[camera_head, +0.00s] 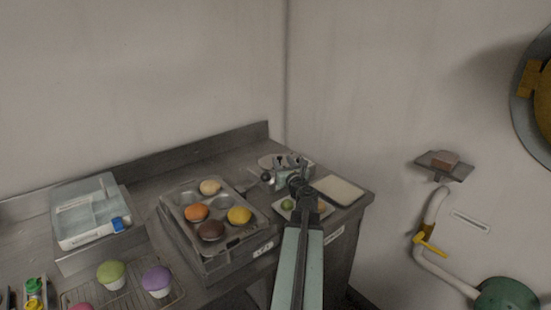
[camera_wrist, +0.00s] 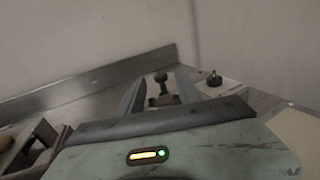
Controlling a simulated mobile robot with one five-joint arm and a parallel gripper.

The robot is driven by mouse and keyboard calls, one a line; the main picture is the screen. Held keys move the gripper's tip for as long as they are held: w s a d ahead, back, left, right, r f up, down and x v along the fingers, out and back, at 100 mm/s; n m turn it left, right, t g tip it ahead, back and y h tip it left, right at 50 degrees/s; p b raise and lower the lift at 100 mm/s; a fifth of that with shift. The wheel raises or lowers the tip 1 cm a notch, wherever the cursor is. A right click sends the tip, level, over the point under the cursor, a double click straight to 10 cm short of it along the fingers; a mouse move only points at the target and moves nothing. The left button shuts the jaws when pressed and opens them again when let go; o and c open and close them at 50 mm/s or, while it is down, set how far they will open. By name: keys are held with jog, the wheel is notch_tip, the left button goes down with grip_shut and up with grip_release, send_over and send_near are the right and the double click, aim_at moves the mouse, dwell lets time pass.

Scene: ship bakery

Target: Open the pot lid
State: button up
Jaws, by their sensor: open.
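A small metal pot (camera_head: 270,161) stands at the back right of the steel counter, mostly hidden behind my gripper (camera_head: 289,168). In the wrist view a dark round knob (camera_wrist: 161,77), seemingly the lid's, stands upright between the two grey fingers of my gripper (camera_wrist: 160,83). The fingers are apart, one on each side of the knob, with no clear contact. A second dark knob or handle (camera_wrist: 214,78) shows just right of the right finger. The lid itself is mostly hidden, and I cannot tell whether it sits fully on the pot.
A muffin tray (camera_head: 238,242) with several coloured buns lies left of my arm. A white board (camera_head: 339,189) and a small plate (camera_head: 285,207) with a green item lie at the right end. The counter's raised back edge (camera_wrist: 105,77) and the wall are close behind.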

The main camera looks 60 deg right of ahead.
jog(key=x, duration=0.7)
jog(key=shift+w+d, duration=0.1)
jog(key=shift+d, duration=0.05)
grip_shut()
dwell(1.1)
